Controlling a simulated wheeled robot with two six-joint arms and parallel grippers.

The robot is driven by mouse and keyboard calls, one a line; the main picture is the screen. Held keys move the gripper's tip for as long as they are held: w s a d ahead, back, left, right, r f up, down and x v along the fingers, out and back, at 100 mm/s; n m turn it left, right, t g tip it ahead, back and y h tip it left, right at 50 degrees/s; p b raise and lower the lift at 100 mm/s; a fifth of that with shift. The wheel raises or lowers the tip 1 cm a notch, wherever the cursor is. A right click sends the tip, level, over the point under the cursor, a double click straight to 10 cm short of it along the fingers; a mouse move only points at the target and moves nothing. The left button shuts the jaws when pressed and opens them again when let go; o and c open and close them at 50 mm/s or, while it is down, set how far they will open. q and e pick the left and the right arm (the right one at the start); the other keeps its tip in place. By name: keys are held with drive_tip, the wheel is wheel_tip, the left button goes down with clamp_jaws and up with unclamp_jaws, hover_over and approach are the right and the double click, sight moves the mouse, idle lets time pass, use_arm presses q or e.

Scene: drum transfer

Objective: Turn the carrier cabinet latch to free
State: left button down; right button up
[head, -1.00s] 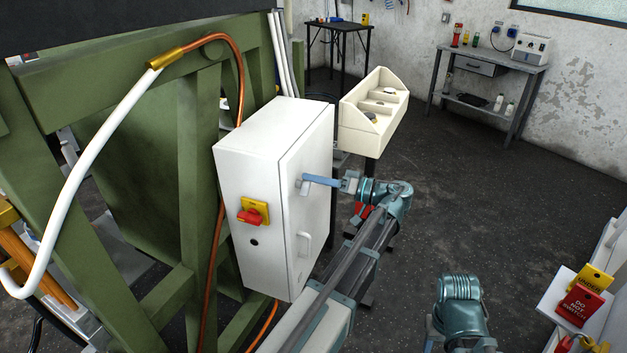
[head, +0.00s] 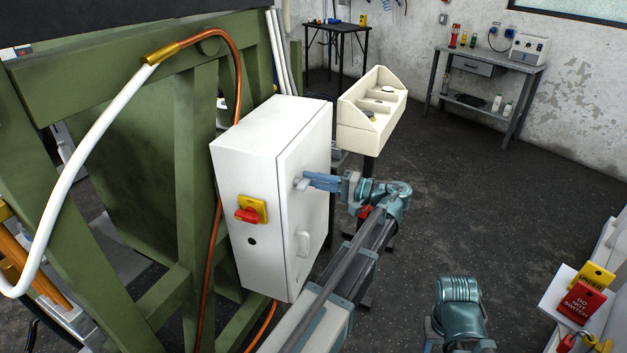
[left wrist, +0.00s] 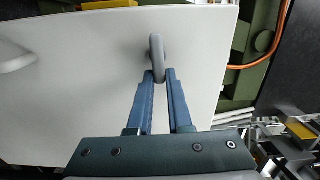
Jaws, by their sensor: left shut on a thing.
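The white carrier cabinet (head: 250,200) hangs on the green frame, its door (head: 308,215) facing right. A small grey latch (head: 298,184) sits on the door, above a pale handle (head: 303,243). My left gripper (head: 310,180) reaches it from the right, shut on the latch. In the left wrist view the latch (left wrist: 156,50) is a rounded grey lever standing upright in the picture. Its lower end is between the blue fingertips of my left gripper (left wrist: 161,75). The door looks closed. My right gripper is out of view; only part of that arm shows at the bottom.
A red and yellow rotary switch (head: 251,212) is on the cabinet's front face. A cream bin (head: 368,130) stands behind the cabinet. A copper pipe (head: 222,200) runs down the green frame (head: 190,150). Red and yellow tags (head: 582,300) are at the right edge. The floor between is open.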

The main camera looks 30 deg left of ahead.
use_arm(q)
drive_tip(key=shift+f+m, duration=0.1)
drive_tip(key=shift+m, duration=0.2)
idle(0.4)
drive_tip(key=c, duration=0.8)
unclamp_jaws()
drive_tip(key=shift+c, duration=0.2)
drive_tip(key=w+d, duration=0.2)
drive_tip(key=d, duration=1.1)
drive_tip(key=shift+d, duration=0.35)
drive_tip(key=shift+s, duration=0.1)
